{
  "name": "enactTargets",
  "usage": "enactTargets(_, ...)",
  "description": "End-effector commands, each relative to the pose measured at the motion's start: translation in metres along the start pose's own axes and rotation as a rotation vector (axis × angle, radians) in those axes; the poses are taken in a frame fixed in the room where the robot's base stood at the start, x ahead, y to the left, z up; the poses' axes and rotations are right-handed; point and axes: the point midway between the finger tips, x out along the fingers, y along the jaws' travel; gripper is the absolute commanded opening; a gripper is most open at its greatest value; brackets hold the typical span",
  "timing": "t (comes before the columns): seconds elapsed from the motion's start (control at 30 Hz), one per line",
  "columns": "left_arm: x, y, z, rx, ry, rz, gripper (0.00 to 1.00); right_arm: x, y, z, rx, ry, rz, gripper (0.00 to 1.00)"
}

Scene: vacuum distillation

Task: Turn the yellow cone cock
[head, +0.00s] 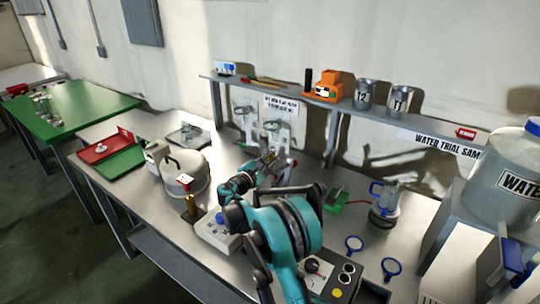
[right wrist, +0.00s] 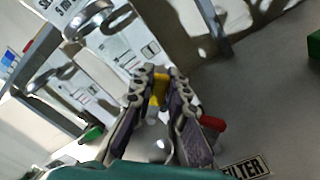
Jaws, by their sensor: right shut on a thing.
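The yellow cone cock (right wrist: 159,92) shows in the right wrist view as a small yellow piece between my right gripper's fingers. My right gripper (right wrist: 160,80) is shut on it, with one finger pad on each side. In the head view my teal right arm reaches over the bench, and the right gripper (head: 268,160) is at the grey stand in the middle. The cock itself is mostly hidden there by the gripper and arm. A clear rounded glass part lies just below the cock in the right wrist view. My left gripper is not in view.
A red-handled part (right wrist: 212,123) sits close right of the fingers. Stand rings (right wrist: 88,20) are at upper left. A shelf (head: 300,95) runs behind.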

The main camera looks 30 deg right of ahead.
Motion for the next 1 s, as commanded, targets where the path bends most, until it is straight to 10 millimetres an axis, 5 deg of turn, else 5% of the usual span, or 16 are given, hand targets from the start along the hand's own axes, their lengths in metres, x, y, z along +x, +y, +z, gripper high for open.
enactTargets(0.5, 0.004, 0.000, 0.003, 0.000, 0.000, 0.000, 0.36, 0.000, -0.022, -0.005, 0.439, 0.001, -0.001, 0.00)
enactTargets(1.0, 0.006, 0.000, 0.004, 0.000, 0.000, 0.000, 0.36, 0.000, -0.029, -0.009, 0.611, 0.001, -0.002, 0.00)
